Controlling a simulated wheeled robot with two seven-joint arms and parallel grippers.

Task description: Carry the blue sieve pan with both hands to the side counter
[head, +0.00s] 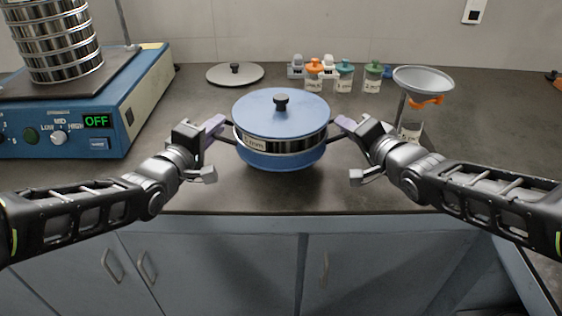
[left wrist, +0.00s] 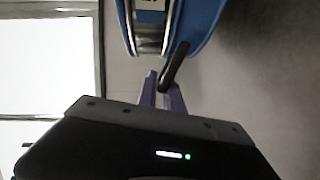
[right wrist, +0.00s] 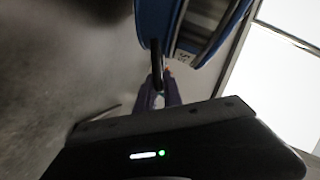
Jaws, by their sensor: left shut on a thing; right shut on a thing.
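The blue sieve pan (head: 282,157) has a steel sieve band with a paper label and a blue lid (head: 262,106) with a black knob on top. It is level, over the middle of the dark counter; I cannot tell whether it touches the counter. My left gripper (head: 222,128) is shut on the pan's left handle, a dark bar that shows in the left wrist view (left wrist: 175,67). My right gripper (head: 342,126) is shut on the right handle, which shows in the right wrist view (right wrist: 156,62). The pan's blue wall also shows in both wrist views.
A blue shaker (head: 92,142) reading OFF stands at the left with a stack of sieves (head: 58,45). A loose grey lid (head: 235,74) lies behind the pan. Several jars (head: 344,78) and a funnel on a stand (head: 423,80) are at the back right. Cabinets (head: 210,265) are below the front edge.

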